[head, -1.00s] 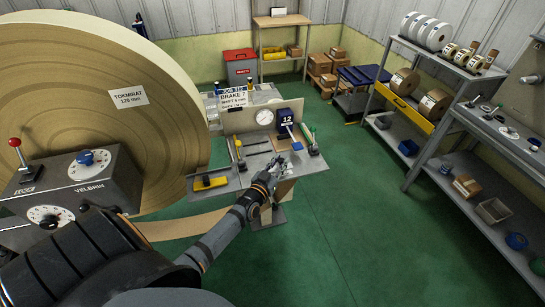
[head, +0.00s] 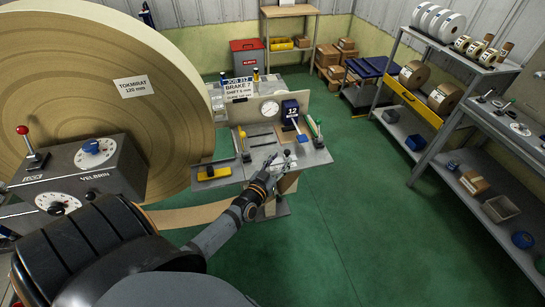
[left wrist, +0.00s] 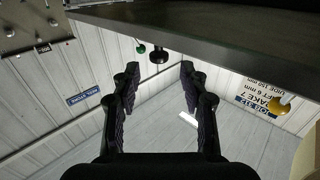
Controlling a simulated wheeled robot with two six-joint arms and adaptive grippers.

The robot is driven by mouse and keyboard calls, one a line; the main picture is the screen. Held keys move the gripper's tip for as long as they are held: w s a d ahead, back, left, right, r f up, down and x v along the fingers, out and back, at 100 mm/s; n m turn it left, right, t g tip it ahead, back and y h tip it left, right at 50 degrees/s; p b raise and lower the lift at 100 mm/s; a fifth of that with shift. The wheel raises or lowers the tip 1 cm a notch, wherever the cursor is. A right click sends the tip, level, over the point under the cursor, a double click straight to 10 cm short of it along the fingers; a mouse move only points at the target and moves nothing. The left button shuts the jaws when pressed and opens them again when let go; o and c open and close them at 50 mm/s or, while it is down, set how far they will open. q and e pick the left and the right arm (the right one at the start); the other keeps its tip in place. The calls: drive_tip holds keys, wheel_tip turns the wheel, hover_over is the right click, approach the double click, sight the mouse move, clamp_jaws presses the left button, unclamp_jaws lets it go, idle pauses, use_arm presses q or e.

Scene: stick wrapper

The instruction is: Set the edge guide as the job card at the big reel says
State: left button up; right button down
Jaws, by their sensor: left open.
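The job card (head: 238,88) stands at the back of a small grey work table (head: 222,183) beside the big reel (head: 110,50). I cannot tell which part is the edge guide. My left gripper (head: 278,163) is open and empty at the table's front edge. In the left wrist view, its spread fingers (left wrist: 158,88) lie below the dark table edge (left wrist: 220,45).
A control box (head: 85,165) with dials and a red-knobbed lever stands at the left. Shelves (head: 450,120) with rolls line the right. The green floor (head: 360,220) between is clear.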

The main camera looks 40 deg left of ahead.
use_arm(q)
drive_tip(key=s, duration=0.8)
drive_tip(key=shift+d, duration=0.25)
drive_tip(key=shift+s, duration=0.15)
drive_tip(key=shift+d, duration=0.1)
